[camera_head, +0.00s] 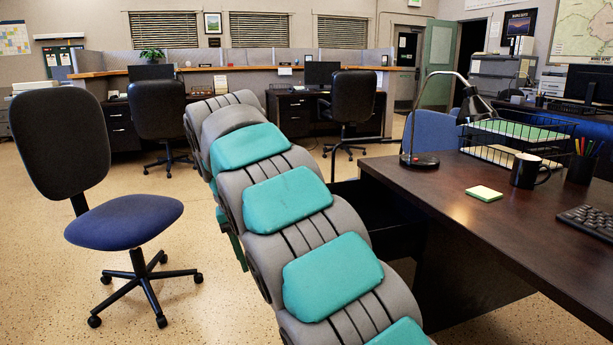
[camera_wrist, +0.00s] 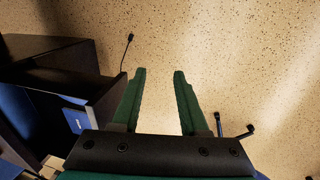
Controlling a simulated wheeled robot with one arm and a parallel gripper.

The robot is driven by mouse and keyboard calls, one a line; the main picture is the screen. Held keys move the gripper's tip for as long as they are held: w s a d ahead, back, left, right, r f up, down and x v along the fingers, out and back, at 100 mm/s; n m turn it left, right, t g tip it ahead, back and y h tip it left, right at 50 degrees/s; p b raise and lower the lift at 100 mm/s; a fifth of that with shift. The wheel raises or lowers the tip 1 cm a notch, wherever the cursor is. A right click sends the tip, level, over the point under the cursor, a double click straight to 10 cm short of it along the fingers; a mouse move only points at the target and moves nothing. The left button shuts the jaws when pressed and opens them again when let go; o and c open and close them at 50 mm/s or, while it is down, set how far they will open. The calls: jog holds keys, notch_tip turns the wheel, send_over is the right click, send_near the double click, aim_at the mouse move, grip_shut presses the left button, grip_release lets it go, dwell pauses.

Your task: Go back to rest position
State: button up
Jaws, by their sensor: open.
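My gripper (camera_wrist: 160,74) shows in the wrist view with its two green fingers apart and nothing between them. It points at the bare speckled floor (camera_wrist: 225,60). In the head view my arm stretches away from the lower right, and its gripper end is hidden.
In the wrist view a dark open drawer or box (camera_wrist: 105,98) with a blue item (camera_wrist: 70,113) lies close left of the fingers. In the head view the dark desk (camera_head: 450,210) stands right of my arm, and a blue-seated chair (camera_head: 125,220) stands left. Floor between is clear.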

jog(key=s+d+f+m+g, duration=0.1)
jog(key=s+d, duration=0.5)
jog(key=d, duration=0.4)
jog(key=s+d+f+m, duration=0.1)
jog(key=s+d, duration=0.6)
jog(key=d, duration=0.2)
jog(key=s+d+f, duration=0.2)
jog(key=s+f, duration=0.1)
jog(key=s, duration=0.4)
jog(key=s+d+f+g+y, duration=0.1)
jog(key=s+f, duration=0.3)
jog(key=s, duration=0.4)
jog(key=s+d+f+m+y, duration=0.1)
jog(key=s+d+f, duration=0.2)
jog(key=s, duration=0.4)
jog(key=shift+s+d+f, duration=0.2)
jog(key=shift+d+f, duration=0.1)
jog(key=shift+f, duration=0.45)
